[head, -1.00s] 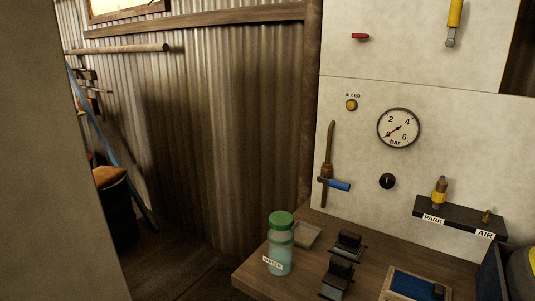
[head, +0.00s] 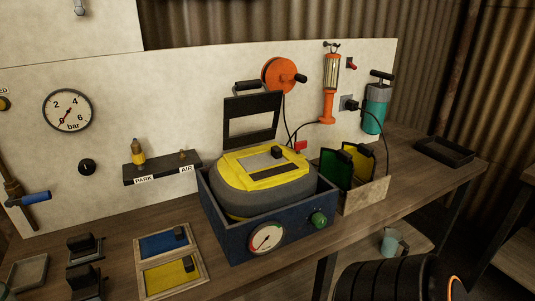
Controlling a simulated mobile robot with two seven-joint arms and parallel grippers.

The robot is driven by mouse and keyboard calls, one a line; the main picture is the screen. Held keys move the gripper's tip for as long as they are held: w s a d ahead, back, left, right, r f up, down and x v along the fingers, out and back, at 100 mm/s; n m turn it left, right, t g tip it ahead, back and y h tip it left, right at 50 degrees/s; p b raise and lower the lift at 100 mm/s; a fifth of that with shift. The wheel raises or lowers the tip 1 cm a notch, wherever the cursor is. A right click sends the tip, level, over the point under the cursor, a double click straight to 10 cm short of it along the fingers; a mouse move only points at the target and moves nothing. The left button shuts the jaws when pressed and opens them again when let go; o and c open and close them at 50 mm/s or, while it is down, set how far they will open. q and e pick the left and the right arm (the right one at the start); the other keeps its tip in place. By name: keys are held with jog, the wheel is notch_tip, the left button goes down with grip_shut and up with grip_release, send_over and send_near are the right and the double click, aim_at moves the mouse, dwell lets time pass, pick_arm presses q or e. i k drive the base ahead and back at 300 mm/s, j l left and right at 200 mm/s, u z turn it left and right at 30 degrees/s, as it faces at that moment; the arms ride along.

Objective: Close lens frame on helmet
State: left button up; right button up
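A yellow and grey helmet (head: 235,192) sits in a dark blue box (head: 225,242) on the bench in the head view. Its black lens frame (head: 252,118) stands raised behind the helmet's top, swung up and open, with a black handle at its upper left. A grey panel and a dark slot show on the helmet's yellow upper face. Neither of my grippers is in view.
The box front carries a gauge (head: 266,238) and a green knob (head: 319,219). A wooden box (head: 366,195) with green and yellow plates stands right of the helmet. A framed blue and yellow tray (head: 140,263) lies left. A black ribbed object (head: 385,281) is at the lower right.

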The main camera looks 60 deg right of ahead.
aim_at(235, 106)
jog(key=z, duration=1.85)
jog(key=k+l+z, duration=0.1)
jog(key=l, duration=0.6)
